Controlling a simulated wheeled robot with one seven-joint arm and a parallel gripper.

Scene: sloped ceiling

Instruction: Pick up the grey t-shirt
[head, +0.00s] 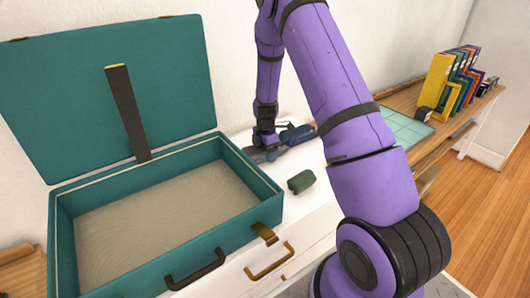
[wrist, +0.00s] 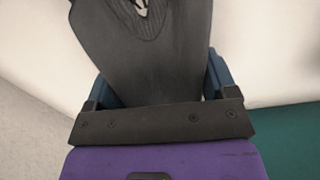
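The grey t-shirt (wrist: 165,55) fills the upper middle of the wrist view, dark, with a pale print near the top edge. My gripper (wrist: 160,88) has its two blue fingers wide apart, one at each side of the cloth. The cloth runs between them up to the dark palm; I cannot tell whether both fingers touch it. In the head view my gripper (head: 264,148) is low at the white surface behind the suitcase's right corner. The shirt is mostly hidden or too small there.
An open teal suitcase (head: 235,190), empty inside, stands at the left. A dark blue item (head: 297,133) lies right of my gripper, and a small dark green item (head: 301,181) lies nearer. A wooden shelf with binders (head: 436,78) and a light green mat (head: 408,130) is at the right.

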